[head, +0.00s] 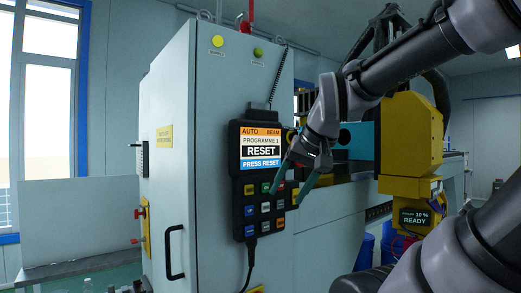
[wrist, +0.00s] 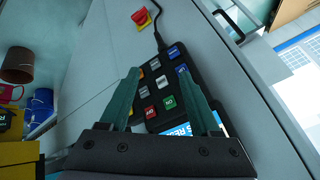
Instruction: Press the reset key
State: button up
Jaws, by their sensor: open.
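The dark hand-held control panel (head: 238,205) hangs on the front of a pale cabinet. Its lit screen (head: 261,150) reads AUTO BEAM, PROGRAMME 1, RESET and PRESS RESET. Below are several small coloured keys (head: 266,208); their labels are too small to read in the head view, so I cannot tell which is the reset key. My gripper (head: 286,196) is open and empty, its green fingers in front of the panel's right side. In the wrist view my gripper (wrist: 158,70) spans the keypad, with a green key (wrist: 169,103) and a red key (wrist: 151,112) between the fingers. Contact is unclear.
The cabinet (head: 205,80) has a black handle (head: 174,252) and a red knob. A cable (head: 250,263) hangs below the panel. A yellow machine unit (head: 410,130) stands to the right, with a READY display. A red stop button (wrist: 140,16) shows in the wrist view.

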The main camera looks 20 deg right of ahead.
grip_shut()
jog(key=shift+d, duration=0.1)
dwell(1.6)
